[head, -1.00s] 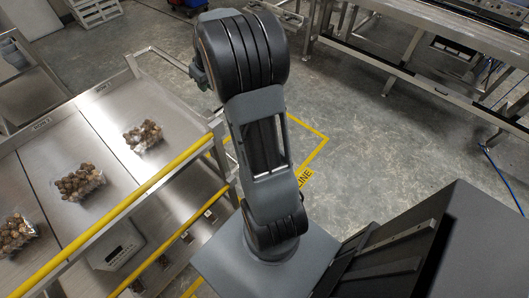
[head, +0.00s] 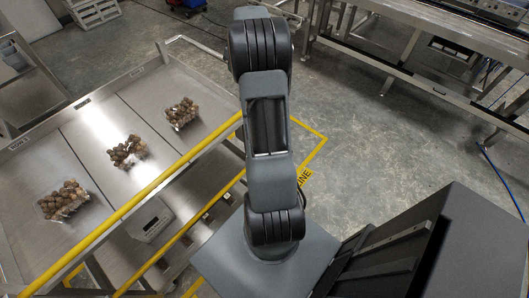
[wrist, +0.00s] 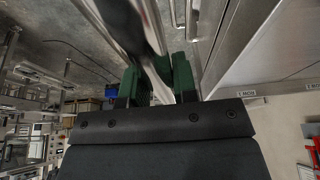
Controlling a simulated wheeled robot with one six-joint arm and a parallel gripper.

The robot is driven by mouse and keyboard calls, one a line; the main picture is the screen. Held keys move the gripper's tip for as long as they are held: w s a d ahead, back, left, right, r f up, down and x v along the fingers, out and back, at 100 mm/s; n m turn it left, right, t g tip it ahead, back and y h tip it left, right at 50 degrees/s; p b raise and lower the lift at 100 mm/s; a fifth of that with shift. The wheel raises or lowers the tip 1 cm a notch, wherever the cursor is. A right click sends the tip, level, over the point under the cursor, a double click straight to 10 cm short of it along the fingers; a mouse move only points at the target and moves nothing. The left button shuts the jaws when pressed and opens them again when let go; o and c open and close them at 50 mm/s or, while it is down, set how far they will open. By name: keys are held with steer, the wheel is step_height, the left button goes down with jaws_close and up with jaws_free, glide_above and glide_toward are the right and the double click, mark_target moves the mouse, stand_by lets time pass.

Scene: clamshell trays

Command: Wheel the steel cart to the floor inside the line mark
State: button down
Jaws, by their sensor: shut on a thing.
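The steel cart (head: 92,117) fills the left of the head view, with a yellow rail (head: 150,190) along its near side. Its sloped top carries clam trays of brown produce. The line mark (head: 318,150) is a yellow outline on the floor with "LINE" lettering, partly hidden by my arm and the cart. The cart's right end is beside the mark's visible right part; I cannot tell how much of the cart lies inside. In the wrist view my gripper (wrist: 157,82) has green fingers shut around a steel bar of the cart. The head view hides the gripper behind my arm.
A steel bench (head: 420,65) stands at the upper right. Open concrete floor (head: 385,135) lies between it and the mark. A white crate (head: 95,10) and a blue-and-red item (head: 187,6) are at the back. A blue cable (head: 500,175) lies at the right.

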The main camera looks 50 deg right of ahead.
steer(key=d+p, duration=0.2)
steer(key=d, duration=0.4)
steer(key=shift+w+d, duration=0.25)
steer(key=shift+r, duration=0.1)
steer(key=c, duration=1.3)
jaws_free()
steer(key=shift+o, duration=0.8)
steer(key=shift+w, duration=0.15)
steer(key=o, duration=0.4)
steer(key=shift+s+d, duration=0.1)
steer(key=shift+s, duration=0.1)
steer(key=o, duration=0.7)
steer(key=shift+o, duration=0.2)
